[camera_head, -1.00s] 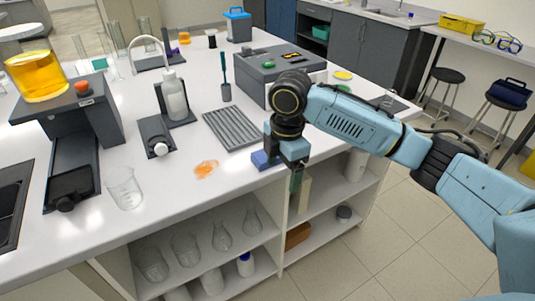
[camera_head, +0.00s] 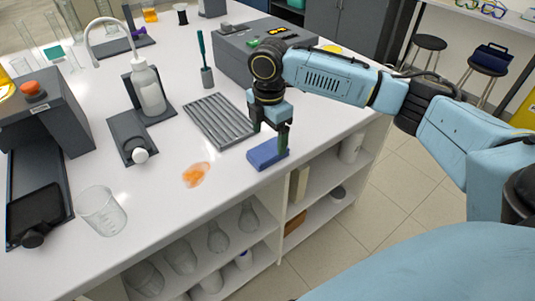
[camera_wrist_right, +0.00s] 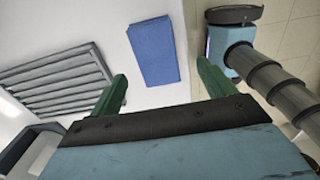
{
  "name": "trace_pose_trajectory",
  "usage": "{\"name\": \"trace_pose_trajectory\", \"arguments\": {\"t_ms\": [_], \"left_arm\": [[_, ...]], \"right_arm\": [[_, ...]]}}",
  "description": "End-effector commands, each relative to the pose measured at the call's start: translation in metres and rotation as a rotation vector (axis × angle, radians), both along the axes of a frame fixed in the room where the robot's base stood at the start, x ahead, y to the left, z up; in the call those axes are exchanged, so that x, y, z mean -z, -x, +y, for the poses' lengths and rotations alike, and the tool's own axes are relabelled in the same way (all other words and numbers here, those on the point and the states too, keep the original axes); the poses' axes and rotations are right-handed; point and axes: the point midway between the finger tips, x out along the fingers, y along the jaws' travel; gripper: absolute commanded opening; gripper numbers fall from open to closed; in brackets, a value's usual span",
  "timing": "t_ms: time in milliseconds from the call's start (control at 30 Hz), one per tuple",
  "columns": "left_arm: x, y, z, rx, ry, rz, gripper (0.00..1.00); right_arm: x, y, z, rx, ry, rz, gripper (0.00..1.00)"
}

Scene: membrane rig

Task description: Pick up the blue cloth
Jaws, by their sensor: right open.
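The blue cloth (camera_head: 265,155) is a small folded rectangle lying flat on the white bench, close to its front edge. It also shows in the right wrist view (camera_wrist_right: 154,52), ahead of the fingers. My right gripper (camera_head: 271,136) hangs over the far side of the cloth with its green fingers apart. In the wrist view the gripper (camera_wrist_right: 163,84) is open and empty, and the cloth lies between the lines of the two fingers. Whether a fingertip touches the cloth I cannot tell. My left gripper is not in view.
An orange spill (camera_head: 196,174) lies left of the cloth. A grey ribbed rack (camera_head: 218,121) and a grey instrument box (camera_head: 232,55) stand behind. A glass beaker (camera_head: 102,211) stands at the left. Below the bench edge, open shelves hold flasks (camera_head: 218,238).

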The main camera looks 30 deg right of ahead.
Motion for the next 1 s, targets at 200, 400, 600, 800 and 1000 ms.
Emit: {"name": "trace_pose_trajectory", "arguments": {"t_ms": [200, 400, 600, 800, 1000], "left_arm": [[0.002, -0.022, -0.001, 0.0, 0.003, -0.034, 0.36], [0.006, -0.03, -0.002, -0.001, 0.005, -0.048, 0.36], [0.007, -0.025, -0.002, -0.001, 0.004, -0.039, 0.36], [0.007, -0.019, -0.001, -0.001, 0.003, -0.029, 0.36], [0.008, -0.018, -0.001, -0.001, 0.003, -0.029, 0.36]], "right_arm": [[0.019, -0.001, 0.0, 0.001, 0.001, 0.001, 0.82], [0.049, -0.003, 0.0, -0.001, 0.0, 0.001, 0.82], [0.057, -0.003, 0.0, -0.001, 0.001, -0.002, 0.82], [0.057, -0.003, 0.0, -0.001, 0.0, -0.002, 0.75], [0.056, -0.003, 0.0, -0.001, 0.0, -0.002, 0.49]]}}
